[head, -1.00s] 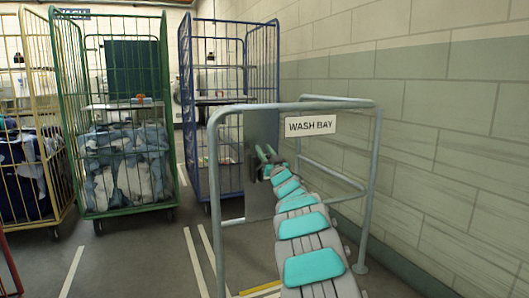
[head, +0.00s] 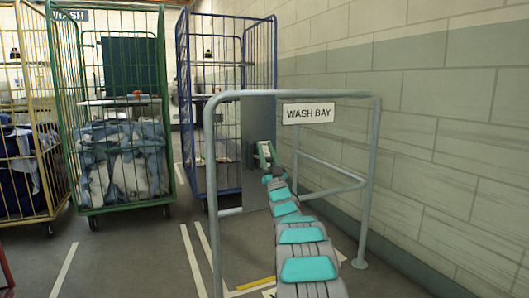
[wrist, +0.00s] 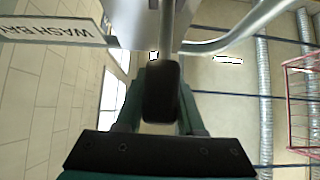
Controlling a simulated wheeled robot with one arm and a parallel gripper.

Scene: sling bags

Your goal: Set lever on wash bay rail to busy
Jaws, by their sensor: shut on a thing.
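The wash bay rail (head: 221,190) is a grey tubular frame with a white "WASH BAY" sign (head: 307,113). A grey plate (head: 257,112) is fixed on its far side. In the wrist view, the lever's black grip (wrist: 162,95) sits between the dark green fingers of my gripper, which is shut on it. In the head view my gripper (head: 266,153) is at the plate, where my arm hides much of the lever. I cannot read any busy marking. The sign (wrist: 60,27) also shows at the wrist view's upper left.
A blue cage trolley (head: 228,60) stands behind the rail. A green cage trolley (head: 165,80) holding laundry and a yellow one (head: 54,80) stand at left. A block wall (head: 430,130) bounds the right. Open floor (head: 130,255) lies at front left.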

